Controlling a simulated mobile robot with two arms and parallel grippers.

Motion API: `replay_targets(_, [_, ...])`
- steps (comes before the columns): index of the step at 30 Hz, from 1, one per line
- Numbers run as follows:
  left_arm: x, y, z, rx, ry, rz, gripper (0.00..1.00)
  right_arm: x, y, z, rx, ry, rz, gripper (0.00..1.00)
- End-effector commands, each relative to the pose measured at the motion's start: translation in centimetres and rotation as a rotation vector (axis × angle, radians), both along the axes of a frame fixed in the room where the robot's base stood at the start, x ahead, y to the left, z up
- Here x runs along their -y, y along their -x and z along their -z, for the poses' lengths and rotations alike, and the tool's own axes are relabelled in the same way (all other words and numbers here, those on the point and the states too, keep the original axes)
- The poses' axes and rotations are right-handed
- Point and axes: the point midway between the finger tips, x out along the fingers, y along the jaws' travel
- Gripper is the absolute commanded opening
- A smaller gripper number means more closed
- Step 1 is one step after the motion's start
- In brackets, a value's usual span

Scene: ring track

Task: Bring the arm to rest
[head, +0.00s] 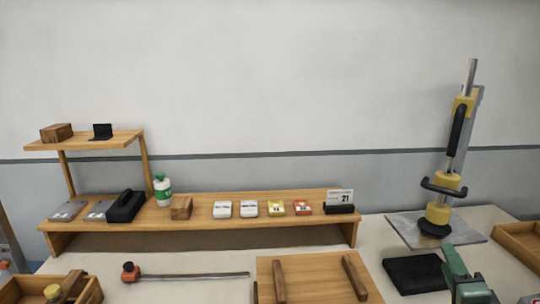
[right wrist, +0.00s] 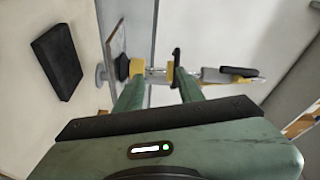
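My right gripper (head: 460,274) shows as green parts at the bottom right of the head view, in front of the yellow and grey press (head: 440,212) and beside the black pad (head: 415,274). In the right wrist view its two green fingers (right wrist: 159,88) stand apart with nothing held between them. The press (right wrist: 215,75) shows beyond the fingertips there, and the black pad (right wrist: 57,61) lies to the left, clear of the fingers. My left gripper is not in either view.
A wooden riser (head: 100,228) holds small boxes, a bottle (head: 162,190) and a calendar stand (head: 340,200). A clamp (head: 190,275) and a wooden board with two bars (head: 315,270) lie in front. Wooden trays stand at the left (head: 92,290) and right (head: 520,238) edges.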

Motion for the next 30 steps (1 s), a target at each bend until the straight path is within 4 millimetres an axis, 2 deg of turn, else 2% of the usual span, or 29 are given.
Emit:
replay_targets(8, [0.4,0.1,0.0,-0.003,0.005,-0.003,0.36,-4.4,1.5,6.4,-0.270,0.234,-0.122,0.38])
replay_targets(13, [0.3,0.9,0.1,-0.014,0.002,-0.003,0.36,-8.0,4.4,12.3,-0.503,0.446,-0.266,0.38])
replay_targets(17, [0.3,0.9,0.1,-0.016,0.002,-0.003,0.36,-11.3,9.1,18.2,-0.731,0.663,-0.449,0.38])
replay_targets(18, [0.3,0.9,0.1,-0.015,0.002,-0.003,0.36,-12.2,10.8,19.8,-0.795,0.727,-0.512,0.38])
replay_targets(21, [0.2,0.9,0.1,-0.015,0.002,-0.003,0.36,-13.8,14.7,22.8,-0.919,0.856,-0.649,0.38])
replay_targets(24, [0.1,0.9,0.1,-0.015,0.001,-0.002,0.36,-14.9,18.2,24.9,-1.012,0.957,-0.774,0.38])
replay_targets(30, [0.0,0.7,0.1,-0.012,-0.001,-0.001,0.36,-16.4,24.6,27.6,-1.145,1.107,-1.000,0.38])
